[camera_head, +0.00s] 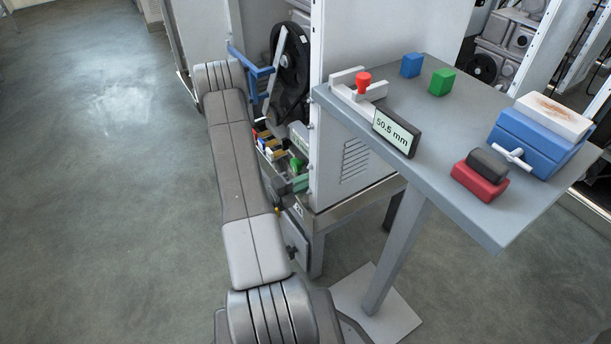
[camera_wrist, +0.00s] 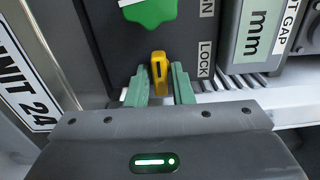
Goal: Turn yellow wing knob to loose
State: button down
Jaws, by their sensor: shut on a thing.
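The yellow wing knob (camera_wrist: 159,66) sits on a dark panel in the wrist view, its long side running up and down the picture. My gripper (camera_wrist: 161,80) has its two green fingers on either side of the knob, shut on it. The knob's lower part is partly hidden between the fingers. A "LOCK" label (camera_wrist: 204,60) is printed just right of the knob. No "loose" label can be read. In the head view my arm reaches to the machine and the yellow knob cannot be made out clearly.
A green knob (camera_wrist: 152,10) is just above the yellow one. A grey "mm" display (camera_wrist: 258,28) stands to the right, and a "UNIT 24" plate (camera_wrist: 25,80) to the left. In the head view, a grey side table (camera_head: 420,190) with blocks and a gauge stands right of the machine.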

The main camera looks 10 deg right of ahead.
dwell(0.3)
jog(key=c, duration=1.4)
grip_release()
jog(key=shift+c, duration=0.2)
jog(key=shift+a, duration=0.15)
jog(key=p+v, duration=0.2)
jog(key=v, duration=1.1)
jog(key=shift+a, duration=0.25)
jog(key=shift+s+d, duration=0.1)
jog(key=shift+b+x, duration=1)
jog(key=shift+x, duration=5.75)
